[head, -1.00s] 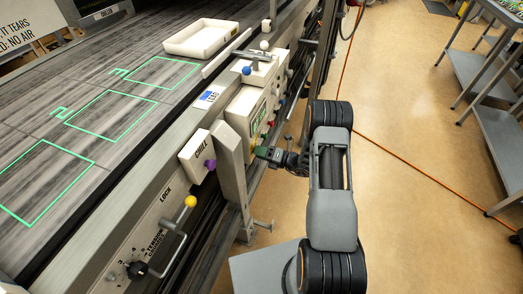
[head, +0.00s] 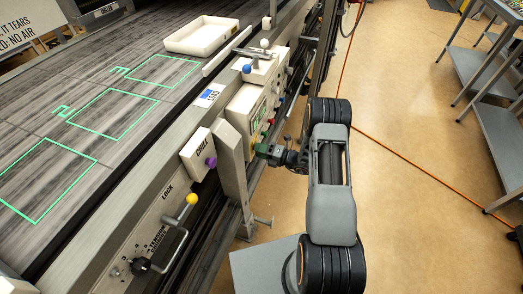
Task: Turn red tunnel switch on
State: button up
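A white control panel (head: 246,101) is mounted on the side of the conveyor frame, with a green-lit display and several small coloured controls on its face. A small red control (head: 271,121) shows near its right side. It is too small to tell whether it is a switch or how it is set. My gripper (head: 261,149) is at the lower part of the panel's face, nearer the camera than the red control. I cannot tell whether its fingers touch anything or are open, as they are small and seen from above.
A frame post (head: 231,165) stands just left of my gripper. A white box marked CHILL with a purple knob (head: 211,162) and a yellow-knobbed lever (head: 192,199) are further left. A white tray (head: 201,37) sits on the belt.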

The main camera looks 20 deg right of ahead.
jog(key=o, duration=0.4)
jog(key=shift+d, duration=0.1)
jog(key=v, duration=1.3)
jog(key=shift+s+d, duration=0.25)
jog(key=shift+d, duration=0.05)
